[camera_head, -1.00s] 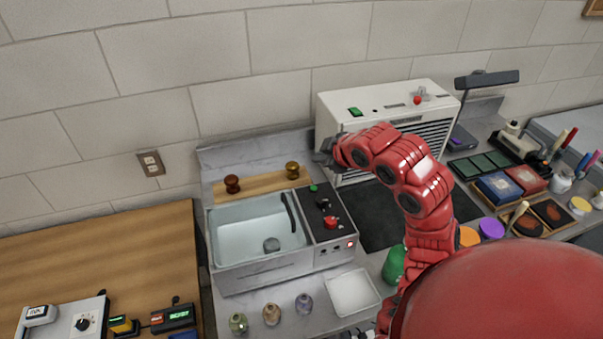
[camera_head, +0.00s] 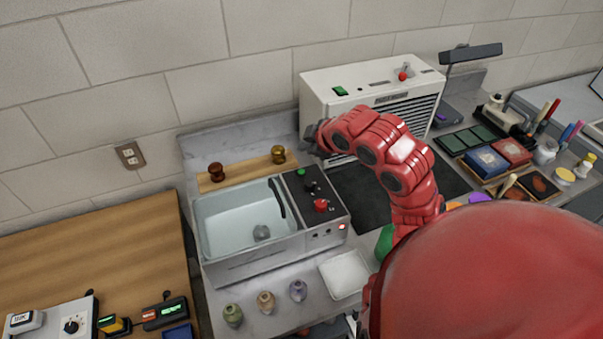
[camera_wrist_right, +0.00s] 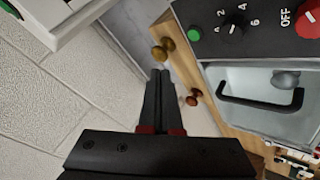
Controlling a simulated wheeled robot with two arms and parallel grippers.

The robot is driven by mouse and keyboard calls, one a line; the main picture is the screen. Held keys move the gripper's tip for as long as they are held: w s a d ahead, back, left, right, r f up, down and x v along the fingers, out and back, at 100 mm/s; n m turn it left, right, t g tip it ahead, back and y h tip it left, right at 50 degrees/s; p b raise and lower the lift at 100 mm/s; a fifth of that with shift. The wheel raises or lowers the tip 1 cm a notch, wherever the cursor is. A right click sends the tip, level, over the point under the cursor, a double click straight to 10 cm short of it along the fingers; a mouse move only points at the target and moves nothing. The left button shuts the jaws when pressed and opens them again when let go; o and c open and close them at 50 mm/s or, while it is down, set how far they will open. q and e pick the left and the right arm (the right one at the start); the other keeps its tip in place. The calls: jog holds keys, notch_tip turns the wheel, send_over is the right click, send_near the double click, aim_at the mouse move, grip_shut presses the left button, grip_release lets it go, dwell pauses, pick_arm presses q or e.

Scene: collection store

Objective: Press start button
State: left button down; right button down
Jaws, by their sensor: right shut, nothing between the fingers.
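A green button (camera_head: 301,172) sits at the back of the dark control panel (camera_head: 328,214) on the right of the water bath (camera_head: 250,257). The panel also has a black knob (camera_head: 311,187) and a red knob (camera_head: 321,205), with the red one marked OFF in the wrist view. The green button also shows in the wrist view (camera_wrist_right: 194,33). My right gripper (camera_head: 312,138) is behind and above the panel, apart from the green button. In the wrist view its fingers (camera_wrist_right: 159,76) are together and empty, close to the wooden lid's knobs. My left gripper is out of view.
A white box unit (camera_head: 405,73) with its own green switch (camera_head: 340,90) stands right behind my right gripper. A wooden lid (camera_head: 245,175) with two knobs lies behind the basin. Small jars (camera_head: 265,302) and a white tray (camera_head: 345,275) are in front.

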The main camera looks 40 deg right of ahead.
aim_at(305, 176)
notch_tip(305, 176, down, 6)
jog(key=b, duration=0.3)
dwell(1.9)
jog(key=shift+f, duration=0.4)
jog(key=shift+f+b, duration=0.4)
jog(key=shift+b, duration=0.15)
dwell(0.3)
jog(key=shift+r, duration=0.15)
jog(key=shift+r+p, duration=0.4)
jog(key=shift+r, duration=0.25)
jog(key=shift+r, duration=0.1)
jog(key=shift+r+p, duration=1.15)
jog(key=shift+r, duration=1.25)
